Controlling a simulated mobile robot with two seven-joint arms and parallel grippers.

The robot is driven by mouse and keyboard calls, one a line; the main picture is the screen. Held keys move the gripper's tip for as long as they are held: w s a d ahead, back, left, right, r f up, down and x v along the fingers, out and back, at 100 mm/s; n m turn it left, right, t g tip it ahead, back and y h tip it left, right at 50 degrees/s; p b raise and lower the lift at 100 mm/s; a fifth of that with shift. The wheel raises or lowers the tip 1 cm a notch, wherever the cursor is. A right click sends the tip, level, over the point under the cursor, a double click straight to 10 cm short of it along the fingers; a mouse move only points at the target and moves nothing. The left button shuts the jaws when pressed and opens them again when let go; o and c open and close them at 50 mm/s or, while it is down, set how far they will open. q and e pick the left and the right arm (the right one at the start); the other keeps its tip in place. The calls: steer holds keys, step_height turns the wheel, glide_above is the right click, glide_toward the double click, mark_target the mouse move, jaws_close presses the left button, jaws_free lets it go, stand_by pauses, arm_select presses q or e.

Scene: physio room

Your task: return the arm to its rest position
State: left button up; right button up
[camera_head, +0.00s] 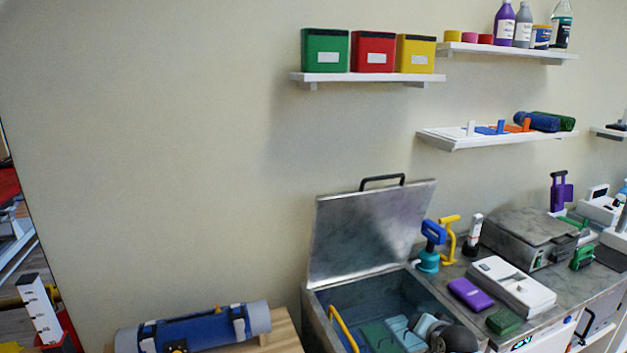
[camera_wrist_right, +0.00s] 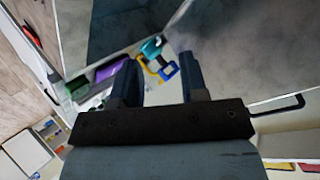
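My right gripper (camera_wrist_right: 158,66) shows in the right wrist view, with two dark blue fingers standing apart. Nothing is held between them. Beyond the fingers, apart from them as far as I can tell, are a teal item and a yellow-handled item. In the head view a steel tank (camera_head: 317,318) stands at the bottom centre with its lid (camera_head: 365,235) raised. Dark rounded parts show at the tank's front right; I cannot tell the gripper's fingers there. My left gripper is in neither view.
Right of the tank, a counter (camera_head: 455,275) holds a white device (camera_head: 512,285), a purple block (camera_head: 470,294) and a steel box (camera_head: 525,238). Shelves with bins (camera_head: 367,78) hang above. A blue roll (camera_head: 195,329) lies on a wooden table at left. The wall at left is bare.

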steer(key=s+a+f+n, duration=0.25)
steer(key=s+f, duration=0.35)
steer(key=s, duration=0.4)
steer(key=s+a+f+n, duration=0.1)
steer(key=s+f+n, duration=0.2)
steer(key=s+f, duration=0.5)
steer(key=s+a+n+y, duration=0.1)
steer(key=s+n, duration=0.1)
steer(key=s, duration=0.8)
steer(key=s+a+n, duration=0.2)
steer(key=s, duration=0.8)
steer(key=shift+s+a+y, duration=0.3)
steer(key=shift+s+y, duration=0.05)
steer(key=shift+y, duration=0.05)
